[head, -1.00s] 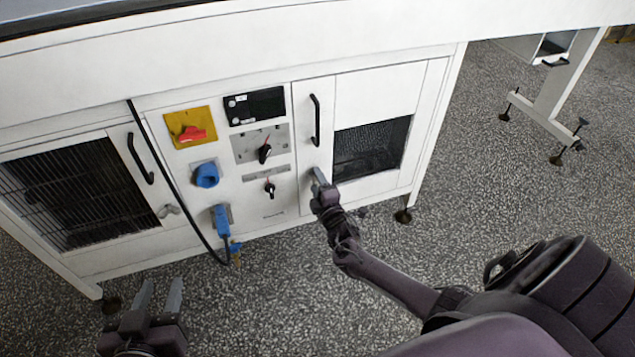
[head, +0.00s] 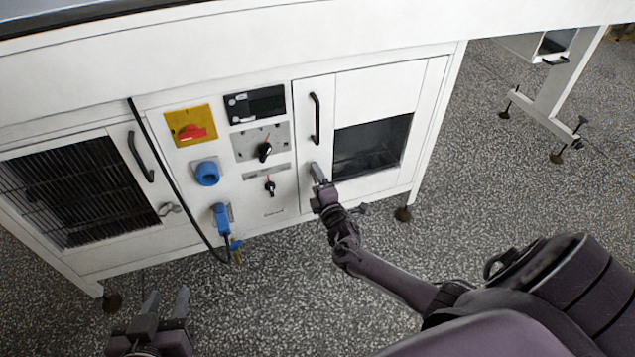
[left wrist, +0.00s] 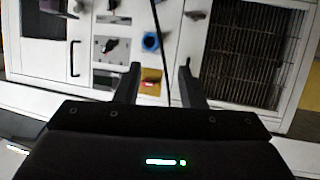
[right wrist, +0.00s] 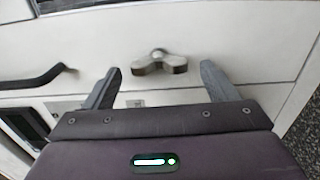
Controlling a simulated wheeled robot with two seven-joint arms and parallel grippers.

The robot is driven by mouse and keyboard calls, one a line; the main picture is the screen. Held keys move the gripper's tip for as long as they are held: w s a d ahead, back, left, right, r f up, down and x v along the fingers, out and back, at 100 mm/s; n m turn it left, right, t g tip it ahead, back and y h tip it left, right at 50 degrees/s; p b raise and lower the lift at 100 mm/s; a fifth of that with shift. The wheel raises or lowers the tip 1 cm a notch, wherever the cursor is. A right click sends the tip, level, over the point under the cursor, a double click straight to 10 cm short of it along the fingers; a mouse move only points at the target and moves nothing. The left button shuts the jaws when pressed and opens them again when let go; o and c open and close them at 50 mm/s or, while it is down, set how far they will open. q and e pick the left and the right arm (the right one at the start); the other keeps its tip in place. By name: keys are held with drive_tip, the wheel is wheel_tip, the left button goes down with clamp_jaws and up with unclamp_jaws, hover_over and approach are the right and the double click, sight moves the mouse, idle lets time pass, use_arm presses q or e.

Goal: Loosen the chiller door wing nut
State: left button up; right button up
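A metal wing nut (right wrist: 160,62) sits on the white right-hand door, below its black handle (head: 316,119); in the head view my right gripper hides it. My right gripper (right wrist: 160,70) is open, with its two fingers apart on either side of the wing nut in the right wrist view. I see a gap between the nut and each finger. In the head view the right gripper (head: 318,172) is close to the door's lower left. My left gripper (head: 166,300) is open and empty, low over the floor. A second wing nut (head: 169,209) is on the left door.
Between the doors are a yellow plate with a red switch (head: 192,132), a blue socket (head: 207,173), a blue plug (head: 221,215) and black knobs (head: 264,151). A black cable (head: 160,160) hangs down the front. The speckled floor (head: 270,290) in front is clear.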

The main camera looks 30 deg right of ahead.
idle(0.3)
use_arm(q)
drive_tip(key=s+a+f+g+y+p, duration=0.2)
drive_tip(key=s+a+f+g, duration=0.1)
drive_tip(key=s+f+g, duration=0.4)
wheel_tip(320, 180, down, 3)
drive_tip(key=shift+s+f+y+p, duration=0.2)
drive_tip(key=shift+s+y+p, duration=0.15)
drive_tip(key=shift+s, duration=0.9)
use_arm(e)
drive_tip(key=v, duration=0.7)
drive_tip(key=shift+s, duration=0.4)
use_arm(q)
drive_tip(key=shift+a, duration=0.1)
use_arm(e)
drive_tip(key=shift+a, duration=0.15)
